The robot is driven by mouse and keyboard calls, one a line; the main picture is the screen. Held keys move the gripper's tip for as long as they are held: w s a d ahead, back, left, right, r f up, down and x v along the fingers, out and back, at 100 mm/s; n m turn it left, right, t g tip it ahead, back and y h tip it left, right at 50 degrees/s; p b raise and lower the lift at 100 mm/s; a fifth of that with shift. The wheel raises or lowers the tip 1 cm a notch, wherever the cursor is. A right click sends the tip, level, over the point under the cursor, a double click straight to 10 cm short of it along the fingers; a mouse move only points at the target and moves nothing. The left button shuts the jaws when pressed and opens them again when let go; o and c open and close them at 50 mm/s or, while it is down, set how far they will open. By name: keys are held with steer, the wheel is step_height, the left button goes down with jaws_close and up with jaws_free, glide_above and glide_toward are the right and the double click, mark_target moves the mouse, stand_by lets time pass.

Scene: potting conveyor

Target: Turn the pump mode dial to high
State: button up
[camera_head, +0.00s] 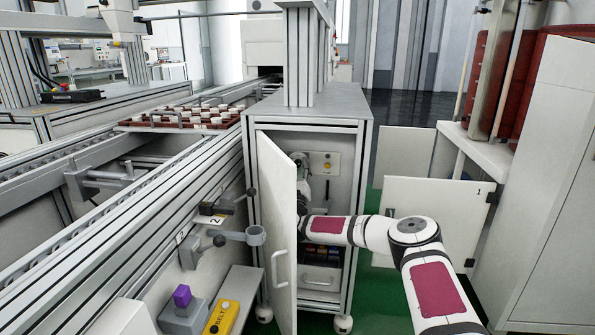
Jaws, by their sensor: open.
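Inside the open cabinet (360,125), a pale control panel (333,172) is on the back wall. It carries a small yellow part (327,166) and a small dark mark above it. I cannot tell which is the pump mode dial, and its setting is too small to read. My arm reaches in from the right and bends up behind the open door. My gripper (299,160) is at the left of the panel, open, partly hidden by the door and very small. I cannot tell whether it touches anything.
The cabinet door (277,215) stands open, close to my arm's left. Dark boxes (322,253) and a drawer (320,279) are below. The conveyor (190,180) with a red tray of pots (130,122) runs at left. Another white door (435,215) stands at right.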

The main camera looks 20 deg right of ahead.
step_height(320, 180, up, 10)
steer(key=shift+f, duration=0.1)
stand_by(0.4)
steer(key=shift+s, duration=0.1)
